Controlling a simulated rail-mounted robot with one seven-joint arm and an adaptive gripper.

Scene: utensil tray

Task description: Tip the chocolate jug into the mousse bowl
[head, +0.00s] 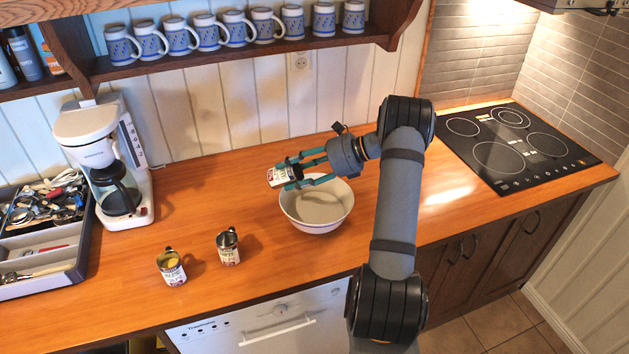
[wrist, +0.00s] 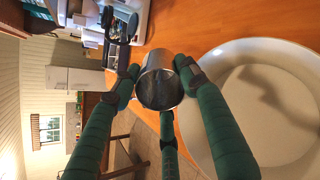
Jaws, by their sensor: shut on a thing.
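My gripper (head: 304,173) is shut on a small metal can (head: 278,176) with a white, red and green label. The can is held tipped on its side, at the upper left of the bowl and above the counter. In the wrist view the can (wrist: 159,86) sits between the fingers, with a dark grey round end towards the camera. No pouring stream shows. The wide white bowl (head: 317,222) stands upright on the counter below my gripper. It fills the right side of the wrist view (wrist: 222,130). Its inside looks pale, with a shadow across it. No jug is clearly seen.
Two open cans stand on the counter left of the bowl: one with yellow contents (head: 173,271) and one dark inside (head: 229,250). A coffee maker (head: 92,135) and cutlery tray (head: 78,262) are farther left. The stove (head: 515,145) is right.

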